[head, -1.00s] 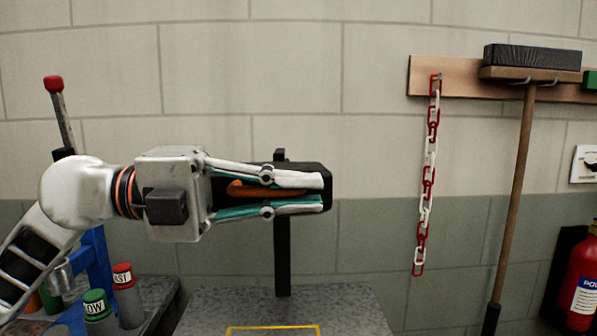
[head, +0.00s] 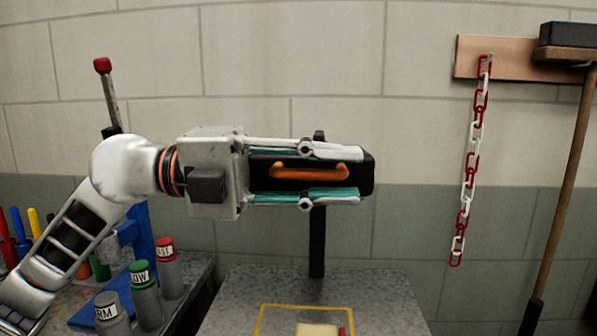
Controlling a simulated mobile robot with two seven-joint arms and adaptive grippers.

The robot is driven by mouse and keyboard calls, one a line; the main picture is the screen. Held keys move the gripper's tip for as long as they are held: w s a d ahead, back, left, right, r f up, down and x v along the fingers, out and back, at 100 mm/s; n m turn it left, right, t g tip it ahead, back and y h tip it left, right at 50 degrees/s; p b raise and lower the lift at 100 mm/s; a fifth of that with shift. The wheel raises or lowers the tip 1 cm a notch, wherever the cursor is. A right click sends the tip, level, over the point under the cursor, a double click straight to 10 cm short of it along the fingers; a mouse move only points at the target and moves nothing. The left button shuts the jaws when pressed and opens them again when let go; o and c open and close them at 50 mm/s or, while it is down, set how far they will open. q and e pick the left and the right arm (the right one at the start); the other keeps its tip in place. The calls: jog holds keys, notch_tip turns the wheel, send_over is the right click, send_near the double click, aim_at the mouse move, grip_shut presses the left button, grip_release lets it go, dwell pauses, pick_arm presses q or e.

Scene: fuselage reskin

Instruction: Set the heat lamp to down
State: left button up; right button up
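My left gripper (head: 350,175) reaches in from the left, in front of the lamp. Its fingers are spread, one above and one below the orange handle, with gaps on both sides and nothing gripped. The gripper's body and fingers hide the lamp's left end and parts of its edges. My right gripper is not in view.
The grey table (head: 250,290) has a yellow outlined square with a pale block (head: 317,330) at the lower edge. Labelled canisters (head: 146,298) and a red-tipped lever (head: 103,66) stand left. A red-white chain (head: 470,165) and a broom (head: 565,200) hang on the right wall.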

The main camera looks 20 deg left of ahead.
pick_arm(q)
jog(key=v, duration=1.1)
jog(key=shift+a, duration=0.25)
jog(key=shift+s+r, duration=0.1)
